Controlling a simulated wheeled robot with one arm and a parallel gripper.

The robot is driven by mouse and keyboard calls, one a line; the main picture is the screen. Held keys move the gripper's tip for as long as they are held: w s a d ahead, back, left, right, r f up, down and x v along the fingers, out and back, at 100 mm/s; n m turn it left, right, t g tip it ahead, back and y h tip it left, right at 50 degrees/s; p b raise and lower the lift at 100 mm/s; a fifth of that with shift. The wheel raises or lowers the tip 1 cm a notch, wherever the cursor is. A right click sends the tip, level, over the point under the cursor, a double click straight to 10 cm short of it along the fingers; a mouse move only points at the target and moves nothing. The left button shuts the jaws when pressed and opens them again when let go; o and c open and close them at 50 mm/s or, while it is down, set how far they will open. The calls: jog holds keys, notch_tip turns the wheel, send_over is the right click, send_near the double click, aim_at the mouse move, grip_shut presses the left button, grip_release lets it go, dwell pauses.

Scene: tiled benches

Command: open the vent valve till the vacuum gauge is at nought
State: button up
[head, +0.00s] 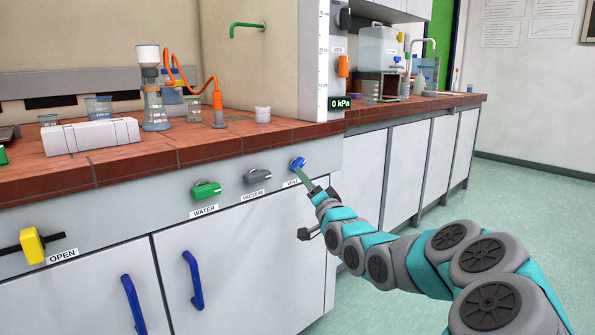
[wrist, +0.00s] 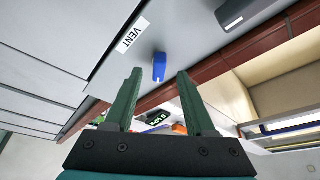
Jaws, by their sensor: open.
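The blue vent valve knob (head: 298,164) is on the bench's front panel, at the right of the row of knobs. Its label is partly hidden by my gripper in the head view. In the wrist view the knob (wrist: 159,67) shows between the two green fingertips, near the VENT label (wrist: 132,34). My gripper (wrist: 160,76) is open, with a gap on each side of the knob. In the head view my gripper (head: 308,178) is right at the knob; I cannot tell if it touches. The vacuum gauge display (head: 341,103) reads 0 kPa.
A green WATER knob (head: 206,189) and a grey VACUUM knob (head: 257,177) sit to the left on the same panel. A yellow handle (head: 32,246) by an OPEN label is further left. A flask (head: 155,108) with an orange hose stands on the tiled bench top (head: 215,142).

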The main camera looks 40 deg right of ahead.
aim_at(297, 165)
jog(key=shift+x, duration=2.8)
jog(key=shift+f, duration=0.1)
jog(key=shift+c, duration=0.2)
grip_shut()
